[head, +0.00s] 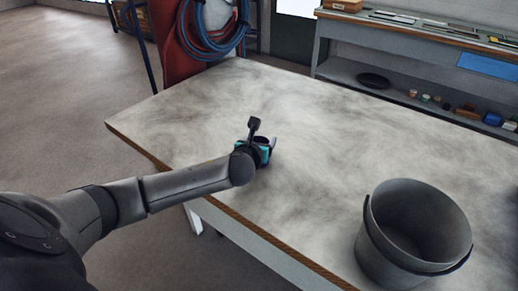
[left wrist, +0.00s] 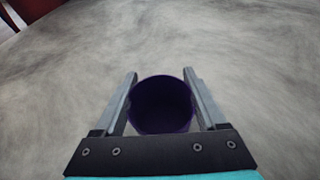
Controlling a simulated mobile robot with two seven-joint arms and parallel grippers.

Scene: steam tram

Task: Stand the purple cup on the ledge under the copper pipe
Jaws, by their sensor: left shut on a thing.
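The purple cup (left wrist: 161,104) sits between the two fingers of my left gripper (left wrist: 160,88) in the left wrist view, with its dark open mouth facing the camera. My left gripper is shut on it. In the head view, my left gripper (head: 268,146) is over the near left part of the grey table, and only a bit of the cup (head: 262,141) shows, mostly hidden by the gripper. I cannot tell whether the cup touches the table. The copper pipe and the ledge under it are not visible. My right gripper is not in view.
The mottled grey table (head: 310,125) is mostly clear. A grey bucket (head: 413,235) stands at its near right. Behind are a workbench (head: 400,40) with a lower shelf holding a dark plate (head: 374,81) and small items, and a coiled blue hose (head: 212,30).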

